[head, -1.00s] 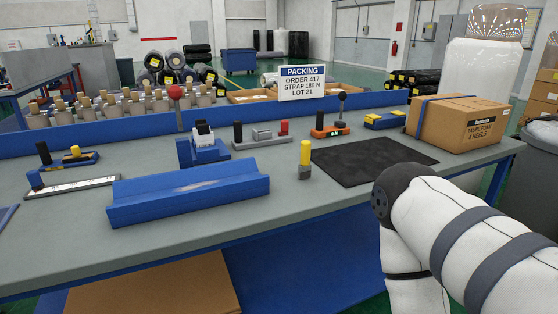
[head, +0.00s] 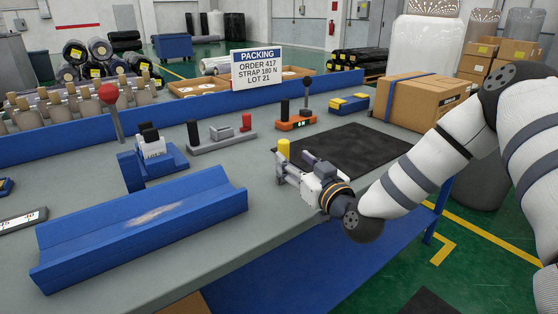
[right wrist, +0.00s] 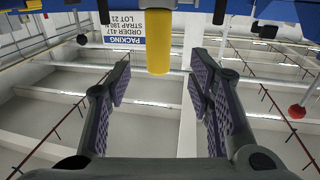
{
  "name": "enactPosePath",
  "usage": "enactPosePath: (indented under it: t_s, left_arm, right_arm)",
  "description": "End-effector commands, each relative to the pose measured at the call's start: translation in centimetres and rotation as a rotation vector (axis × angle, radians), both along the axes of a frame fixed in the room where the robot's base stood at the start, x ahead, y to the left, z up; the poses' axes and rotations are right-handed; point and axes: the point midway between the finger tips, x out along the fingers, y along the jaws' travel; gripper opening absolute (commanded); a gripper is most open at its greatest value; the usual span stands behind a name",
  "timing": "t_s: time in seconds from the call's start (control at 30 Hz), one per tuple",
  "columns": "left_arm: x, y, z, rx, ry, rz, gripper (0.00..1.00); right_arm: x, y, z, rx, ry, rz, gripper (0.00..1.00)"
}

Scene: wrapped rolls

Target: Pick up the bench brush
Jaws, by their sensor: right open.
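The bench brush appears to be the short upright piece with a yellow handle (head: 283,147) on the bench; its lower part is hidden behind my right gripper in the head view. My right gripper (head: 281,170) is open, low over the bench beside the handle. In the right wrist view, which is upside down, the yellow handle (right wrist: 158,45) stands between the lines of the two open fingers (right wrist: 159,82), near their tips. Neither finger pad is seen touching it. My left gripper is not in view.
A blue V-shaped trough (head: 150,220) lies to the left. A dark mat (head: 350,150) and a carton (head: 420,103) are at the right. Behind stand a grey fixture (head: 220,135), an orange-based device (head: 296,122) and a packing sign (head: 256,68).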

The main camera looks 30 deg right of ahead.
Motion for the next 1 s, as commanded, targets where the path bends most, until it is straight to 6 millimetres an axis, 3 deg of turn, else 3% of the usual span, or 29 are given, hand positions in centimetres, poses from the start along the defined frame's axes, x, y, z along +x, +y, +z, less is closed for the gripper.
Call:
enactPosePath:
  t_s: [0.4,0.63,0.67,0.87,1.0]
  left_arm:
    - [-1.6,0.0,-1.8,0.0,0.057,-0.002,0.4]
    - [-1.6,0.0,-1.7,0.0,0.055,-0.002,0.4]
    - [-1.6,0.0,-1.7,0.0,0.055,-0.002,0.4]
    - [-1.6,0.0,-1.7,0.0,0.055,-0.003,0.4]
    - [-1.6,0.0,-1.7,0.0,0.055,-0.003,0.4]
  right_arm:
    - [6.5,-0.9,-0.7,0.0,0.005,0.0,0.48]
    - [6.8,-0.9,-0.3,0.002,0.002,0.0,0.48]
    - [6.8,-0.9,-0.3,0.002,0.002,0.0,0.46]
    - [6.8,-0.9,-0.3,0.001,0.002,0.0,0.0]
    - [6.8,-0.9,-0.3,0.001,0.002,0.001,0.0]
